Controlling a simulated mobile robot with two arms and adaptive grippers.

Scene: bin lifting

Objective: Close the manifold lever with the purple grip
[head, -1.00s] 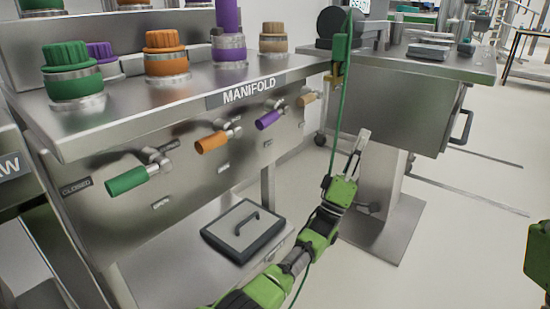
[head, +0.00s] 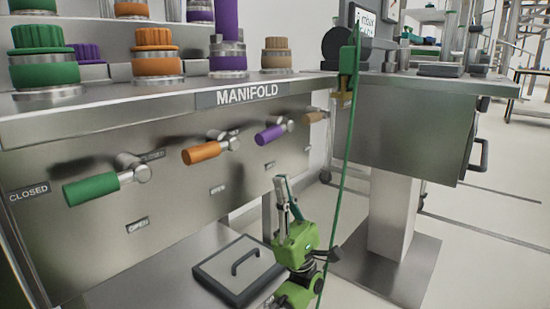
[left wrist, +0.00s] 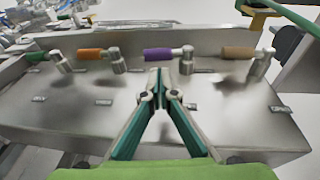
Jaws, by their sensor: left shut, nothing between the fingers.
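The manifold lever with the purple grip (head: 270,135) sticks out from the steel front panel, third from the left in the head view, its grip pointing left and slightly down. It also shows in the left wrist view (left wrist: 158,55), just beyond the fingertips. My left gripper (head: 281,181) is below and slightly right of the purple grip in the head view, pointing up. In the left wrist view its fingers (left wrist: 159,72) meet at the tips, with nothing between them. It looks apart from the lever. My right gripper is not in view.
Green (head: 91,190), orange (head: 201,152) and tan (head: 312,118) lever grips stand on the same panel (head: 90,235). A grey lidded box (head: 238,270) lies on the lower shelf.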

